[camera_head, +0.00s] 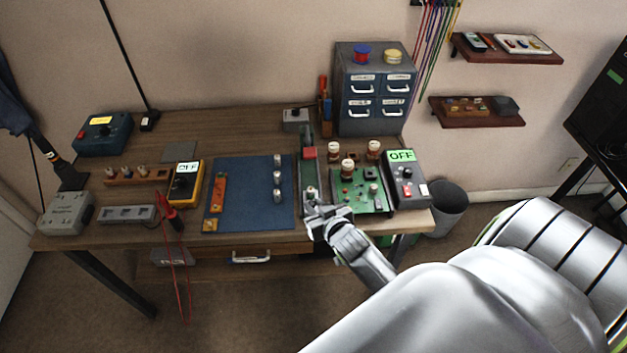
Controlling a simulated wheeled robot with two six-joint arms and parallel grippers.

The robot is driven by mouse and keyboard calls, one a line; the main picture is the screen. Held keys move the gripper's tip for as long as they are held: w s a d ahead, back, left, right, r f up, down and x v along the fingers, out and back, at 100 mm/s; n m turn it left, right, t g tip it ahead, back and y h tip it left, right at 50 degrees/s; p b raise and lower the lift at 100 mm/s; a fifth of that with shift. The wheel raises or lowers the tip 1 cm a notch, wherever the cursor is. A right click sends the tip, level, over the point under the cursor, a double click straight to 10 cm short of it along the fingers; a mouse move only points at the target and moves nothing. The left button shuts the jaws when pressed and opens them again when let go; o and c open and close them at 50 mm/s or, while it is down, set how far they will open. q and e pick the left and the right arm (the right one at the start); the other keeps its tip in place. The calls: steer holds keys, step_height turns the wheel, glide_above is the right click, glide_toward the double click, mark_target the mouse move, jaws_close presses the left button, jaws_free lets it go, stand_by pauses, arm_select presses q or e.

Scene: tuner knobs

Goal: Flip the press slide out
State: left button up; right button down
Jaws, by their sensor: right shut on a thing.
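The press (308,154) is a narrow dark green upright frame with a red block, right of the blue mat. Its long narrow slide (308,176) runs toward the table's front edge. My right gripper (313,204) is at the near end of this slide, low at the front edge. It is shut on a small light piece there, which looks like the slide's end knob; the fingers hide most of it. My left gripper is not in view.
A green circuit board (345,203) with white knobs and a meter reading OFF (407,180) stand close on the right. The blue mat (240,175) with several metal knobs lies left. A drawer cabinet (372,120) stands behind. The brown tabletop (240,122) is free at the back.

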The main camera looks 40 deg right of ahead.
steer(key=c, duration=1.7)
jaws_free()
steer(key=shift+s+f, duration=0.15)
steer(key=shift+f, duration=0.05)
steer(key=o, duration=0.4)
steer(key=shift+s+r, duration=0.1)
steer(key=shift+r, duration=0.1)
steer(key=shift+s+a, duration=0.1)
steer(key=shift+s, duration=0.05)
steer(key=b+v, duration=0.2)
steer(key=v, duration=1.5)
steer(key=shift+r, duration=0.15)
